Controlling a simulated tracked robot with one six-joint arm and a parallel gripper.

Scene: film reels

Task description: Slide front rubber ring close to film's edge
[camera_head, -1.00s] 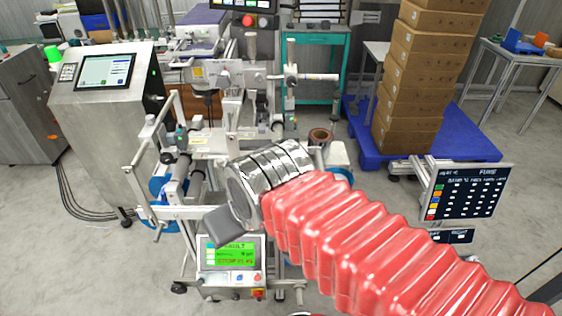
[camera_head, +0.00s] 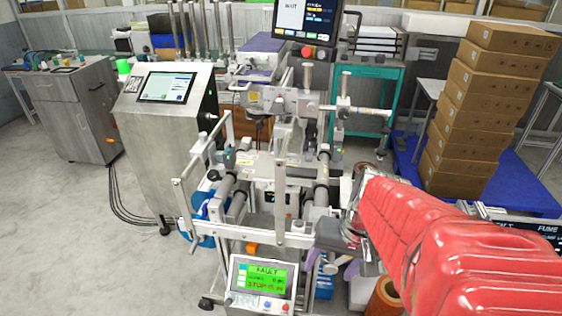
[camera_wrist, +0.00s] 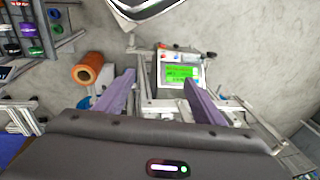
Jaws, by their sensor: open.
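The labelling machine stands in the middle of the head view, with grey rollers (camera_head: 238,200) and a pale film-like sheet (camera_head: 262,170) between them. Dark ring-like collars (camera_head: 323,152) sit on the roller shafts. They are small, and I cannot tell which is the front rubber ring or exactly where the film's edge lies. My gripper shows in the wrist view (camera_wrist: 160,84) with two purple fingers wide apart and nothing between them. In the head view my dark gripper body is just right of the machine's front frame, with its fingers partly hidden.
A green-screened fault panel (camera_head: 262,278) stands at the machine's front and also shows beyond my fingers in the wrist view (camera_wrist: 180,72). An orange roll (camera_head: 384,297) stands low beside my arm. Stacked cartons (camera_head: 470,120) are at right, a steel cabinet (camera_head: 165,150) at left. Floor is clear at front left.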

